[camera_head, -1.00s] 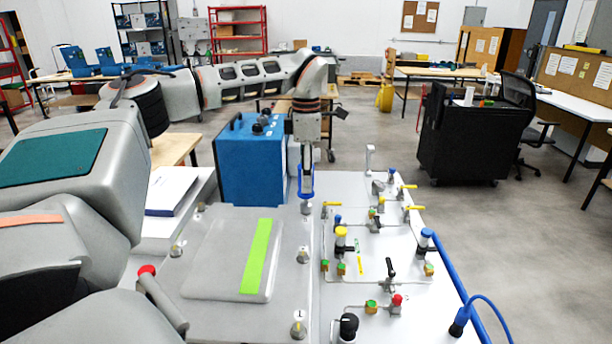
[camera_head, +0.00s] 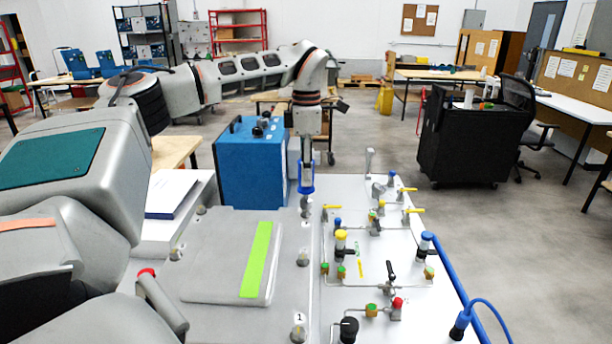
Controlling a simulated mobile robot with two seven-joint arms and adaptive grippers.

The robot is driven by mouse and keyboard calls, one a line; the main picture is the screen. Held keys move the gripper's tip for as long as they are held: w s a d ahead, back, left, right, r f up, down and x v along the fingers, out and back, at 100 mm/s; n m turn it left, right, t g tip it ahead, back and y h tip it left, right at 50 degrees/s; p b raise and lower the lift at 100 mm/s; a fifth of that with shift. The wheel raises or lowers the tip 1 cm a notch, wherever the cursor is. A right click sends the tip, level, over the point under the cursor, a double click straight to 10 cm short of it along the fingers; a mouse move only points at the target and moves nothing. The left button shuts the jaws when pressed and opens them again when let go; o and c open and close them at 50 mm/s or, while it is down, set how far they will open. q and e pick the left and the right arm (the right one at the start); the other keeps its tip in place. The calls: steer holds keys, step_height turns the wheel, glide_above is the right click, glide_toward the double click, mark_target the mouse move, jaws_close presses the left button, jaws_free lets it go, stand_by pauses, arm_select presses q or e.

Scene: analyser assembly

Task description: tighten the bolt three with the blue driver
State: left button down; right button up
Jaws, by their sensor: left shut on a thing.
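My left gripper (camera_head: 306,170) is over the far right corner of the grey cover plate (camera_head: 215,325), pointing down. It is shut on the blue driver (camera_head: 306,184), whose blue part shows at the fingertips. A bolt (camera_head: 305,206) stands at that corner, just below the driver; I cannot tell for certain whether they touch. Its number is too small to read, so I cannot confirm that it is bolt three. Other bolts stand along the plate: a near right one marked 1 (camera_head: 299,328), a middle right one (camera_head: 303,256) and a left one (camera_head: 177,252). My right gripper is not in view.
A raised lid with a green strip (camera_head: 256,262) is on the plate. To the right is a white panel (camera_head: 345,192) with valves, yellow handles and thin pipes. A blue box (camera_head: 247,165) stands behind the plate. A red-topped handle (camera_head: 147,272) is at the plate's left.

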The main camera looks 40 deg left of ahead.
arm_select(q)
steer(key=shift+r, duration=1.9)
